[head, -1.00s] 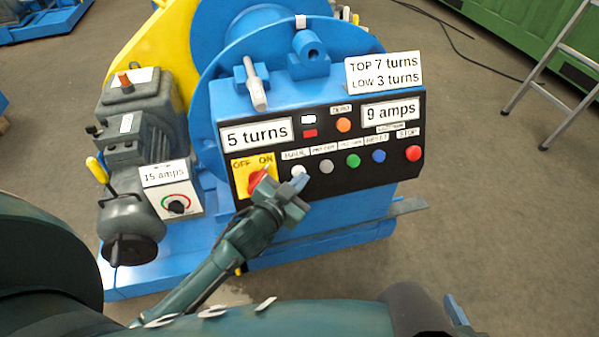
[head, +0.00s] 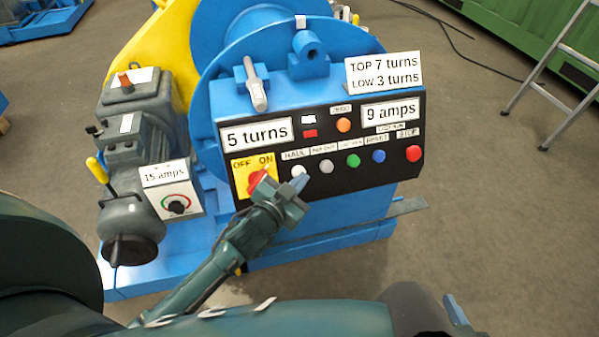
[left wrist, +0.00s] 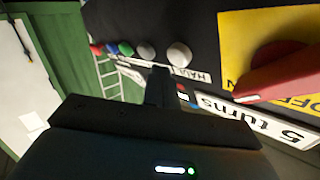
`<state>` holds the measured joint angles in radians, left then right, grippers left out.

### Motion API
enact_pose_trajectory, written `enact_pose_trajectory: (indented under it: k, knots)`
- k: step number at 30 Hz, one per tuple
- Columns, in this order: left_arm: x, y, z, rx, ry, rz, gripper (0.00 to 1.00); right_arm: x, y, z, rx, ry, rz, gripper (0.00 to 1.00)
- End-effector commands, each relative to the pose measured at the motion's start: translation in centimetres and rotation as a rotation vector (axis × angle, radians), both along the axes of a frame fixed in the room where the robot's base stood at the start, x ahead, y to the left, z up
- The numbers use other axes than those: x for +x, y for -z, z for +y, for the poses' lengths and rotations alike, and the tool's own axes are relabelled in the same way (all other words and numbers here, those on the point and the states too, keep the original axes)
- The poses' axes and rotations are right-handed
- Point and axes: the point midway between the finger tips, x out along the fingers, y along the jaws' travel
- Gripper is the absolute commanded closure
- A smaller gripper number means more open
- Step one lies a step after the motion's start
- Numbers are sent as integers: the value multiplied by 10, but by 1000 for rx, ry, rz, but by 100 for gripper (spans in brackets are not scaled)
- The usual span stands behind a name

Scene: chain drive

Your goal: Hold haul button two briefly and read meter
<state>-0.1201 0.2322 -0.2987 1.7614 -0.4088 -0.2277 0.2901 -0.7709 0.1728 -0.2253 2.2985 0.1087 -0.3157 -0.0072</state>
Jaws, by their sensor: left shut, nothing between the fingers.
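The control panel (head: 325,185) carries a white button (head: 298,171) under a HAUL label, with a grey button (head: 326,166) to its right. A meter plate reads 9 amps (head: 390,111). My left gripper (head: 299,184) is shut and empty, its tips just below the white button. In the left wrist view the shut fingers (left wrist: 160,88) point at the panel beside the HAUL label, near the white button (left wrist: 179,54). I cannot tell whether they touch it. A blue tip (head: 455,309) at the bottom right may belong to my right gripper; its jaws are not readable.
A red OFF/ON switch (head: 258,182) on a yellow plate sits close left of my left gripper. Green (head: 352,160), blue (head: 379,156) and red STOP (head: 413,153) buttons lie to the right. Another plate reads 5 turns (head: 256,133).

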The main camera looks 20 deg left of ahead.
Motion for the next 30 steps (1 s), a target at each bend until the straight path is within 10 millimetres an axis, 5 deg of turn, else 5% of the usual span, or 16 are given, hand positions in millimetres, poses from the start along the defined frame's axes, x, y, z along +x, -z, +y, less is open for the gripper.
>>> enact_pose_trajectory:
  k: [30]
  knots:
    - [6,4,4,0,0,0,100,0,0,-1,-1,1,-1,47]
